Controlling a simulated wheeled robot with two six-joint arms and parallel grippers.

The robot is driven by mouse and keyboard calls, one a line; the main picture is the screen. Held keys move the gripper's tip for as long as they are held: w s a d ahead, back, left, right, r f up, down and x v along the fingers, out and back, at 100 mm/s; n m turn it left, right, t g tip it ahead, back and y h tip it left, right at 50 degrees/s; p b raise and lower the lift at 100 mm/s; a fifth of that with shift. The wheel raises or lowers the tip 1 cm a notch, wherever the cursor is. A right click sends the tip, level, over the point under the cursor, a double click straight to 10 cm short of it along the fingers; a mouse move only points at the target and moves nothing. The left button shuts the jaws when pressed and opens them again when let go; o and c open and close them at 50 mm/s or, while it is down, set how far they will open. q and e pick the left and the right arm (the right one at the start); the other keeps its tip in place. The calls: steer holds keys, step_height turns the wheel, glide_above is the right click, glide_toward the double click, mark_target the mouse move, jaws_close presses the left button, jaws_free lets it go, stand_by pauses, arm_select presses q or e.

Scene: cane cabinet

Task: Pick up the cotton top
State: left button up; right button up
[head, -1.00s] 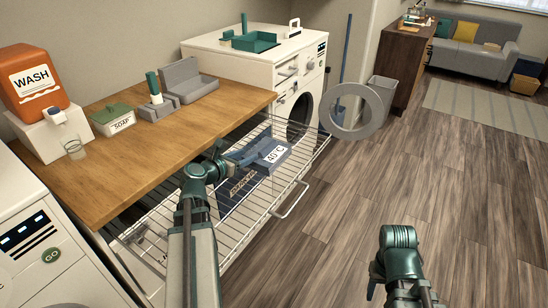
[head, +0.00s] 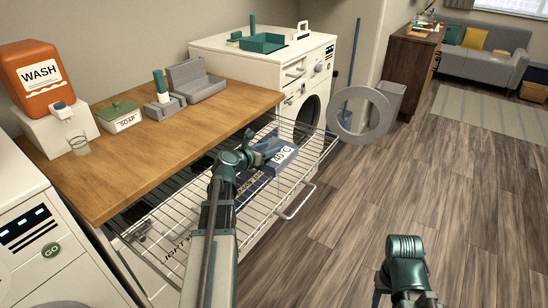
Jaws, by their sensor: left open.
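A slate-blue item with a white "40°C" label (head: 284,153) lies in the pulled-out wire drawer (head: 288,190) below the wooden counter. Darker lettered material (head: 250,187) lies just below it. I cannot tell which of these is the cotton top. My left gripper (head: 259,155) reaches over the drawer, at the left end of the "40°C" item. It is open, and its fingers partly cover that item; contact cannot be made out. My right arm shows at the lower right, but its gripper is not visible.
The counter (head: 180,135) holds a WASH dispenser (head: 40,80), a soap box (head: 119,118) and grey holders (head: 190,80). White machines (head: 270,70) stand behind and at left. The wooden floor (head: 400,190) is open.

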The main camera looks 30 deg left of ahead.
mark_target(272, 147)
arm_select(q)
steer(key=b+x, duration=0.1)
steer(key=x, duration=0.2)
steer(key=shift+w+f, duration=0.15)
steer(key=shift+w, duration=0.1)
jaws_close()
